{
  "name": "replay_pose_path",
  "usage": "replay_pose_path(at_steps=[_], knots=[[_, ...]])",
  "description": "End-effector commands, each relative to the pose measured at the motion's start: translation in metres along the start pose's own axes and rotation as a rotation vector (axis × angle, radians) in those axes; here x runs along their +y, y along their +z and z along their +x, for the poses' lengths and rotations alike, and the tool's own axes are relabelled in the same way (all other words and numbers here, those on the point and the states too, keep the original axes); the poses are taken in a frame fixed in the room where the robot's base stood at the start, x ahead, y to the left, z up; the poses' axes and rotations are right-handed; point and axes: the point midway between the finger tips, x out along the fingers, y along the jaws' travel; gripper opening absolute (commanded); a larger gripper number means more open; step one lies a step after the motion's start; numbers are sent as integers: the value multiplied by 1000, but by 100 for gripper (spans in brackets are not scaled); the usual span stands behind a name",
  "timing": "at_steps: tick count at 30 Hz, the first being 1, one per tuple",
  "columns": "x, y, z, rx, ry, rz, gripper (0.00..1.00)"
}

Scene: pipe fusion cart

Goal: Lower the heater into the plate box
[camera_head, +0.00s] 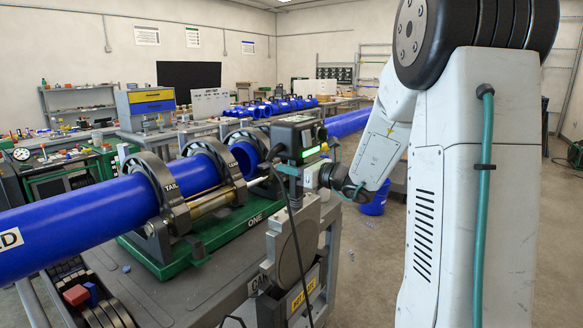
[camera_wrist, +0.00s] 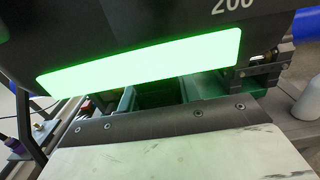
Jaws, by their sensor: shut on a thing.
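The heater (camera_head: 298,137) is a dark grey housing with a lit green strip, upright at the right end of the pipe cart. My gripper (camera_head: 311,176) is shut on the heater at its right side; its fingertips are mostly hidden. I cannot tell how deep the heater's plate sits. In the wrist view the heater's green strip (camera_wrist: 140,60) fills the top, above a dark screwed edge and a pale surface.
Blue pipes (camera_head: 85,222) are held by grey ring clamps (camera_head: 160,190) just left of the heater. A black cable (camera_head: 289,215) hangs in front of it. A blue bucket (camera_head: 374,204) stands on the floor behind. Open floor lies to the right.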

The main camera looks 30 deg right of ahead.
Motion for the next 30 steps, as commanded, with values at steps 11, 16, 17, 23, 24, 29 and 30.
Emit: replay_pose_path(at_steps=[11,16,17,23,24,29,30], knots=[[-1,6,1,-13,0,-8,0],[-1,1,1,-13,0,-7,0],[-1,0,1,-13,0,-7,0],[-1,-5,1,-14,0,-8,0],[-1,-6,1,-14,0,-8,0],[-1,-11,1,-14,0,-7,0],[-1,-12,1,-14,0,-7,0]])
